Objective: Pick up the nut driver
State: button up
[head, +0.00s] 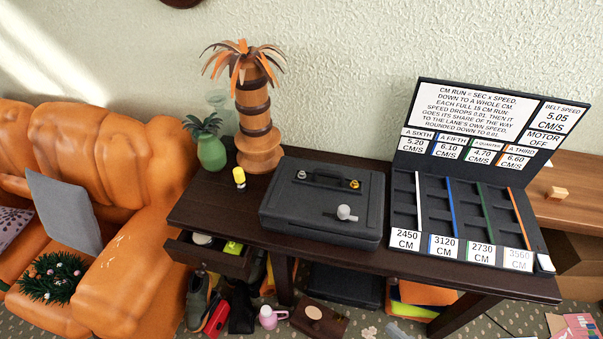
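I cannot make out a nut driver for certain in the head view. A small yellow thing with a pale lower part (239,177) stands on the dark table (220,205), left of a black case (320,205). A grey knob-like thing (346,212) lies on the case lid, and a small brassy round piece sits near the lid's back right. An open drawer (207,257) below the table's left end holds a yellow-green thing (233,248) and pale items, partly hidden. My gripper is not in view.
A palm-like wooden ornament (254,115) and a green vase (211,152) stand at the table's back left. A black board with lanes and number cards (450,240) fills the right. An orange sofa (130,260) is at left. Shoes and a pink mug (270,317) clutter the floor.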

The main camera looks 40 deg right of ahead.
aim_at(239, 175)
jog(key=j+z, duration=0.15)
jog(key=z, duration=0.5)
jog(key=j+z, duration=0.45)
jog(key=j, duration=0.4)
jog(key=j+z, duration=0.45)
jog(key=j, duration=0.4)
jog(key=k+j, duration=0.1)
jog(key=j, duration=0.75)
jog(key=k+j, duration=0.15)
jog(key=j, duration=0.3)
jog(key=j+z, duration=0.1)
jog(key=j, duration=0.35)
jog(key=k+j, duration=0.15)
jog(key=j, duration=0.25)
